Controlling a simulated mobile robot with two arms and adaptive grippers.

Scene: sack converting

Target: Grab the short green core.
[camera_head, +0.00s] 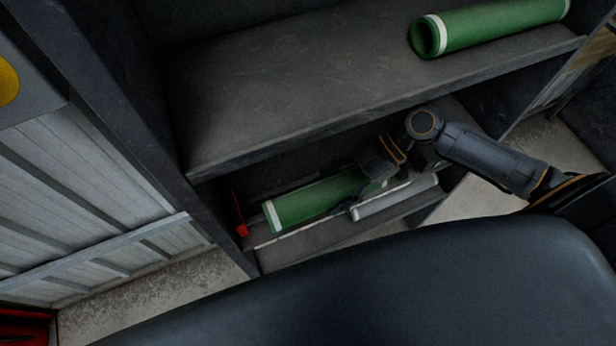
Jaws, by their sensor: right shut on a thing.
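A short green core (312,201) with a white band at its left end lies on the lower shelf (318,238). My right gripper (362,190) reaches in from the right and is shut on this core near its right part. The fingers and wrist hide the core's right end. The core appears at or just above the shelf; I cannot tell if it touches. A longer green core (500,25) with white bands at its ends lies on the upper shelf (290,90). My left gripper is not in view.
A grey roll or bar (395,198) lies on the lower shelf beside the green core. A red object (240,215) stands at the shelf's left end. The upper shelf's edge overhangs the lower one. A ribbed light panel (75,190) stands at the left.

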